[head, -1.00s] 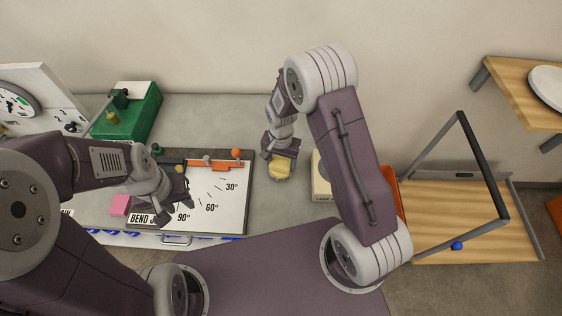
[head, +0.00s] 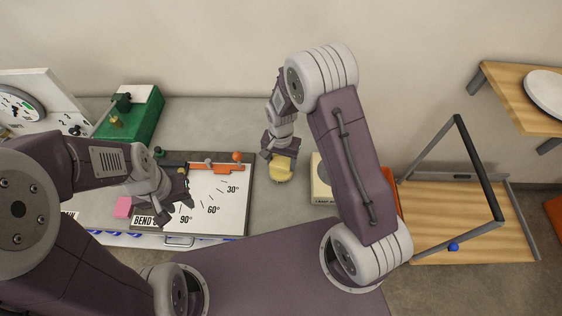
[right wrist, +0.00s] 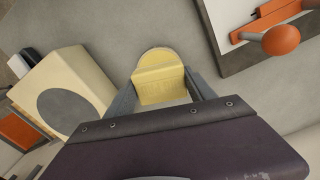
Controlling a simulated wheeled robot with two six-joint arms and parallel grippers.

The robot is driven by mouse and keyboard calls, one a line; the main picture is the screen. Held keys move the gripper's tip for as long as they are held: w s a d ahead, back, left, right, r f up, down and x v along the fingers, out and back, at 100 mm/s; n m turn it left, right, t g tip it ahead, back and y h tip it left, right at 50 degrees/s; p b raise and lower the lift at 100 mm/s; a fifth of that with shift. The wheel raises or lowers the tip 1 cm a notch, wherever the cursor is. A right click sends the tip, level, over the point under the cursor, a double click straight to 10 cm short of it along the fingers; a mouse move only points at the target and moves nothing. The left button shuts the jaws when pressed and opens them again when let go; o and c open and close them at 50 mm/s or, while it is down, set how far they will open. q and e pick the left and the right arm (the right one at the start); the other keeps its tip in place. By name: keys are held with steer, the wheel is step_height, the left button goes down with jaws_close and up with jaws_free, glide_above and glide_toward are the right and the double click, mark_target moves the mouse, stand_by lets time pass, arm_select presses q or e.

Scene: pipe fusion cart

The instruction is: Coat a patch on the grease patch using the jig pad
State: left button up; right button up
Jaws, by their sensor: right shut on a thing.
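My right gripper (head: 278,155) is shut on a yellow block, the jig pad (head: 284,161), low over the bench right of the white angle board. In the right wrist view the pad (right wrist: 161,86) sits between the two fingers. A paler yellow rounded area, seemingly the grease patch (right wrist: 158,55), shows just beyond the pad; its lower edge also shows in the head view (head: 281,178). The pad hides the rest, and I cannot tell whether they touch. My left gripper (head: 177,210) looks open and empty over the left part of the angle board.
The angle board (head: 225,215) with orange-knobbed stops lies left of the pad. A pink block (head: 122,207) and a green box (head: 140,120) are at the left. Grey bench behind is clear.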

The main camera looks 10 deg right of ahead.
mark_target(284, 158)
step_height(284, 158, up, 4)
steer(key=p, duration=0.3)
steer(key=shift+r, duration=0.25)
steer(key=shift+f, duration=0.1)
stand_by(0.3)
steer(key=shift+w+d+f+b, duration=0.4)
steer(key=shift+w+d+b, duration=0.25)
steer(key=shift+b, duration=0.6)
steer(key=s+d+r+n+b, duration=0.1)
steer(key=s+d+n+b, duration=0.4)
steer(key=s+n, duration=0.1)
steer(key=shift+d, duration=0.2)
